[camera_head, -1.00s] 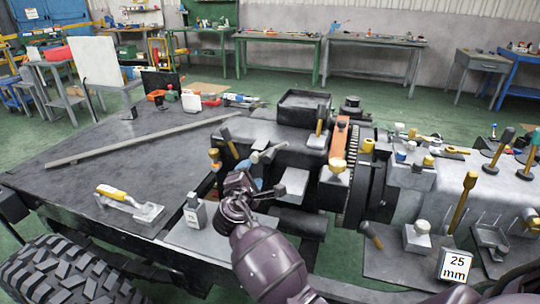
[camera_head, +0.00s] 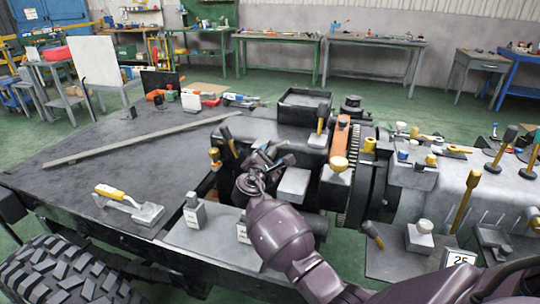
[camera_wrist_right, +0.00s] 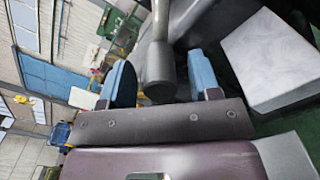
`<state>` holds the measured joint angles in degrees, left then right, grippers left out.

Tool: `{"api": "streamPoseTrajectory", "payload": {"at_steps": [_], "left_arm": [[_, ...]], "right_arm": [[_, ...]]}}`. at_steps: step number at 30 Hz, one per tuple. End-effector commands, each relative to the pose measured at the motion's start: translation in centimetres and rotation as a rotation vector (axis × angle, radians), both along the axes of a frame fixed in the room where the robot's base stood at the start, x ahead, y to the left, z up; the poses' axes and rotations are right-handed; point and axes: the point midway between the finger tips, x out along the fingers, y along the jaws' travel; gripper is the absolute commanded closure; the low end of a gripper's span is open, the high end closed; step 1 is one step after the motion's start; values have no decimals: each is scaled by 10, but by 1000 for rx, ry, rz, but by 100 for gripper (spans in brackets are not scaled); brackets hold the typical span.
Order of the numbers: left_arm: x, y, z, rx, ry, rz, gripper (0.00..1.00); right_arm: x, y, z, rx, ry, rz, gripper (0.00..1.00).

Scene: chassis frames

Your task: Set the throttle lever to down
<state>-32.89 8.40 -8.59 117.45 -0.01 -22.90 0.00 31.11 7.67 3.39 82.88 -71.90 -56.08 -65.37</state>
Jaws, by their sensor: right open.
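A lever (camera_wrist_right: 158,62) with a grey shaft and a wider dark end stands between the fingers in the right wrist view. No label shows, so I cannot tell for sure that it is the throttle lever. My right gripper (camera_wrist_right: 162,85) is open, with its two blue finger pads on either side of the lever and visible gaps between. In the head view my right gripper (camera_head: 268,163) is over the middle of the chassis, largely hiding the lever. My left gripper is not in view.
A pale grey block (camera_head: 293,184) is close on the right.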

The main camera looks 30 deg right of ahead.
Motion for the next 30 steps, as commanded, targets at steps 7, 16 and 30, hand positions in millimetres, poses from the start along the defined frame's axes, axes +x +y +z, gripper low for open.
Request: {"api": "streamPoseTrajectory", "payload": {"at_steps": [7, 16, 30], "left_arm": [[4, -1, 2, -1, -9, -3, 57], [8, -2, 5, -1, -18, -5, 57], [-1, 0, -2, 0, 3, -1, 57]], "right_arm": [[11, -12, 0, 1, 0, 2, 43], [11, -13, 0, 1, -2, 1, 45], [11, -13, 0, 2, -1, 2, 100]]}}
